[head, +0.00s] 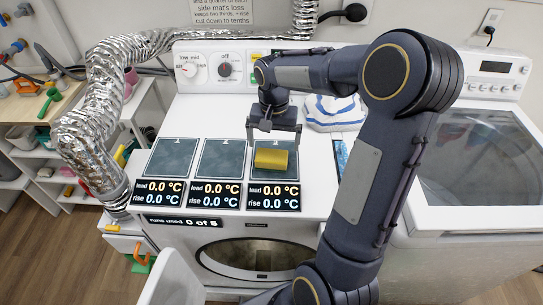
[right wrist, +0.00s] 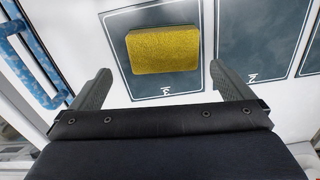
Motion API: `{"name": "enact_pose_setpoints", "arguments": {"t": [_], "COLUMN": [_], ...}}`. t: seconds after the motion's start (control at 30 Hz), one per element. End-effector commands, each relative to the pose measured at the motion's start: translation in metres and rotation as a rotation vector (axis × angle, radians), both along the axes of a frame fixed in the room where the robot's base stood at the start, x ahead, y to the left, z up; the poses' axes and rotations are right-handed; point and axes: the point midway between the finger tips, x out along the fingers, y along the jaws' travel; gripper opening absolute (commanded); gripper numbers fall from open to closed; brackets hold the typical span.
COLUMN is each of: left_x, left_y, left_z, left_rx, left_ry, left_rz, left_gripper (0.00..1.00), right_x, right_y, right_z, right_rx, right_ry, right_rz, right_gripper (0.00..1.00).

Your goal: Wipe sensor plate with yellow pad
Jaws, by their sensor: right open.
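The yellow pad (head: 271,158) lies on the rightmost of three dark sensor plates (head: 285,174) on top of the white machine. The middle plate (head: 221,158) and the left plate (head: 171,157) are bare. My right gripper (head: 273,140) is open and empty, above and just behind the pad in the head view. In the right wrist view the pad (right wrist: 162,49) shows ahead, between the lines of the two spread fingers (right wrist: 165,88), not visibly touched by them. My left gripper is not in view.
Small displays (head: 215,195) stand in front of the plates. A silver foil duct (head: 92,130) runs along the left. A second machine (head: 475,150) stands at right.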

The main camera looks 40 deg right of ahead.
Motion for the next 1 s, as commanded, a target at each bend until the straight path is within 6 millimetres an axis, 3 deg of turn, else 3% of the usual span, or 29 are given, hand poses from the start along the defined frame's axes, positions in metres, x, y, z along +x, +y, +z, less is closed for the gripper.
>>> {"name": "enact_pose_setpoints", "arguments": {"t": [0.4,0.7,1.0], "left_x": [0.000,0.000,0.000], "left_y": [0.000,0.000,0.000], "left_z": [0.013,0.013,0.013], "left_rx": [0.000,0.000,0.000], "left_ry": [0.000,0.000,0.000], "left_rz": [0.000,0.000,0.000], "left_gripper": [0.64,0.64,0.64], "right_x": [0.000,0.001,0.001], "right_y": [0.007,0.007,0.007], "right_z": [-0.055,-0.061,-0.060], "right_rx": [0.001,0.001,0.001], "right_ry": [0.003,-0.001,-0.001], "right_rz": [0.001,0.002,0.002], "right_gripper": [1.00,1.00,0.62]}}
